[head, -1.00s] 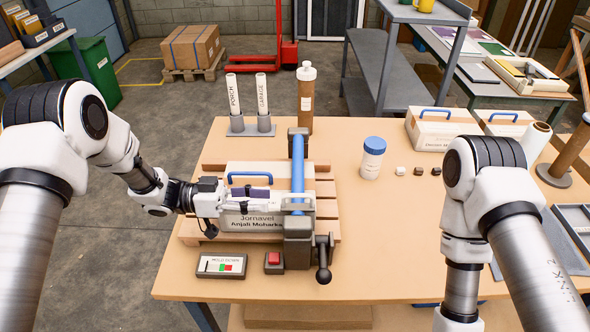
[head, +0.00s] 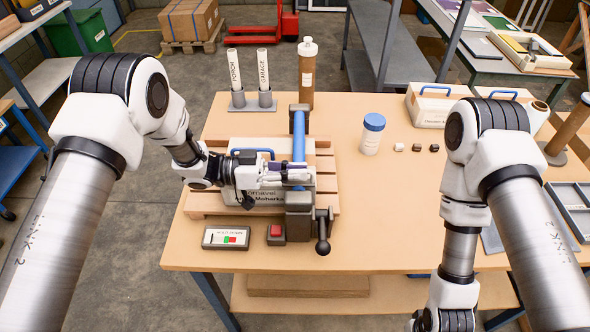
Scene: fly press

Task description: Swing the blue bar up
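The blue bar (head: 299,147) lies level over a white crate (head: 232,150), running from a dark rear block (head: 299,108) to a grey front block (head: 299,222). The crate has a blue handle and a printed label, and sits on a wooden pallet (head: 325,165).
A black ball-ended lever (head: 323,246) stands beside the front block. A control box (head: 226,238) and a red button (head: 276,232) lie in front. A blue-lidded jar (head: 372,136) and several small blocks stand to the right.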

